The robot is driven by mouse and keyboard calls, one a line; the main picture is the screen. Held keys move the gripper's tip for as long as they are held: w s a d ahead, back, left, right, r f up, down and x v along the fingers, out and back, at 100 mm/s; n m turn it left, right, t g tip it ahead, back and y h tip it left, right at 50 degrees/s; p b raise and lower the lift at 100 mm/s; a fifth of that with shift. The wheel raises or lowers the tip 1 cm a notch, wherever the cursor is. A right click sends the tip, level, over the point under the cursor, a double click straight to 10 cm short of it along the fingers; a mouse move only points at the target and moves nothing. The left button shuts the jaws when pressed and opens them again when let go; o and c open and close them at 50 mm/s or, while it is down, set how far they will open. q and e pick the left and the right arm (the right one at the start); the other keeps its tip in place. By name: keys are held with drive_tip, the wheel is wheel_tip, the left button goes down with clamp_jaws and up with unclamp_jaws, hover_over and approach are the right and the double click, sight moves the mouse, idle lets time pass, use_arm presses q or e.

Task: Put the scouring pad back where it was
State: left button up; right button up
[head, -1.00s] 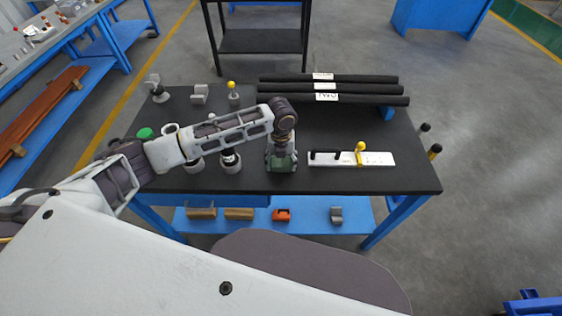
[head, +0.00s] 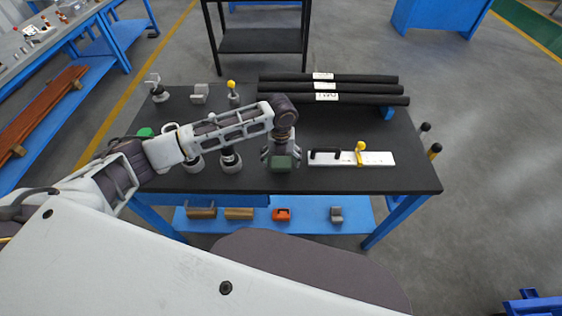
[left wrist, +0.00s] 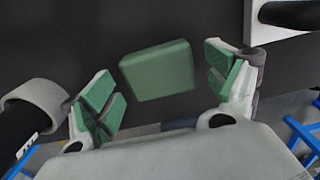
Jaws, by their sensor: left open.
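The scouring pad (head: 282,164) is a green block lying on the dark table top near its front edge, left of the white bar with the yellow knob. In the left wrist view the pad (left wrist: 157,71) lies slightly tilted between the two spread fingers, with gaps on both sides. My left gripper (head: 281,156) is open just above and behind the pad, pointing down. Its green-faced fingers show on both sides in the left wrist view (left wrist: 160,88). My right gripper is not in view.
A white bar (head: 380,158) with a black handle and yellow knob lies close to the right. Black tubes (head: 330,87) lie at the back. Round-based holders (head: 231,164) stand to the left, partly under my forearm. Table room is free at far right.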

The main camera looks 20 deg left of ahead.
sight(281, 162)
use_arm(q)
wheel_tip(281, 162, up, 5)
drive_tip(key=shift+f, duration=0.15)
wheel_tip(281, 162, up, 6)
drive_tip(key=shift+r, duration=0.25)
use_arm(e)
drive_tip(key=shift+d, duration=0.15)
